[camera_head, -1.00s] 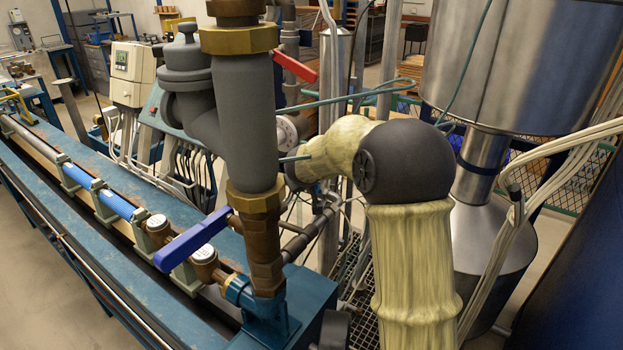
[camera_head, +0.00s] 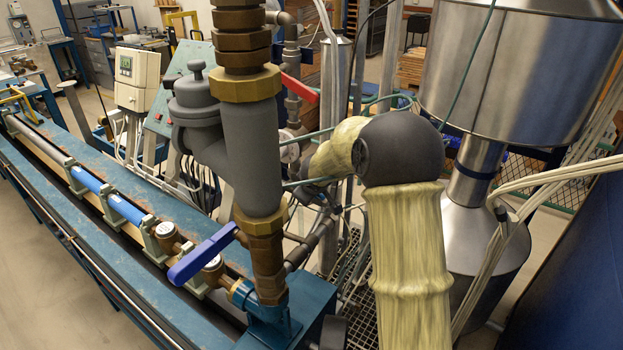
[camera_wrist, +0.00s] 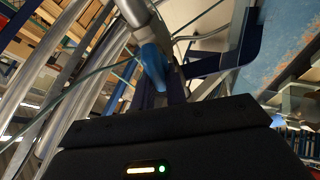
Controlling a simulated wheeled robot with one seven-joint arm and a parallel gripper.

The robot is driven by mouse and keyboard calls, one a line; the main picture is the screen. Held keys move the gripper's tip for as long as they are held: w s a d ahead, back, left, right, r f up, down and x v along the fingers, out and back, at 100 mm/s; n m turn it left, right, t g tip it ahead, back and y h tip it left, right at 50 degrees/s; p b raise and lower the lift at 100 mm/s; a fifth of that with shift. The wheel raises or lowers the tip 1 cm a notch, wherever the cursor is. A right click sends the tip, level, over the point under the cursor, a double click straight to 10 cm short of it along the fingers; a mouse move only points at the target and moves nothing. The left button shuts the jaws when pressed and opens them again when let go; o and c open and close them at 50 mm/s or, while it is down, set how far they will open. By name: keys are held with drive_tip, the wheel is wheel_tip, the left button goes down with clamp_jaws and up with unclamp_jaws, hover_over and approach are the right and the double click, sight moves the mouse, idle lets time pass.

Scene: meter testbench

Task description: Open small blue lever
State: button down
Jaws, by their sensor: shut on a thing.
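The small blue lever (camera_wrist: 153,63) shows in the wrist view at the upper middle, beside a grey metal pipe. My gripper (camera_wrist: 163,82) is shut on it, with the dark fingers reaching up to its lower end. How far the lever is turned I cannot tell. In the head view my gripper and the small lever are hidden behind the pipework; only my pale, wrapped arm shows. A larger blue lever (camera_head: 203,254) sticks out to the lower left from the brass and grey vertical pipe (camera_head: 252,155).
A red lever (camera_head: 299,88) sits behind the pipe. A large steel tank (camera_head: 522,75) stands to the right of my arm. The blue bench (camera_head: 75,235) with its meter line runs along the left. Thin green rods and hoses cross close to my arm.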

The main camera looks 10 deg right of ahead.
drive_tip(key=p, duration=0.1)
drive_tip(key=n+p, duration=0.1)
drive_tip(key=shift+r+n+y+p, duration=0.2)
drive_tip(key=shift+n+y+p, duration=0.1)
drive_tip(key=shift+p, duration=0.1)
drive_tip(key=shift+s+f+n+g+p, duration=0.1)
drive_tip(key=shift+n+g+p, duration=0.2)
drive_tip(key=shift+p, duration=0.1)
drive_tip(key=shift+a+f, duration=0.1)
drive_tip(key=shift+f, duration=0.05)
drive_tip(key=c, duration=1.4)
unclamp_jaws()
drive_tip(key=shift+c, duration=0.2)
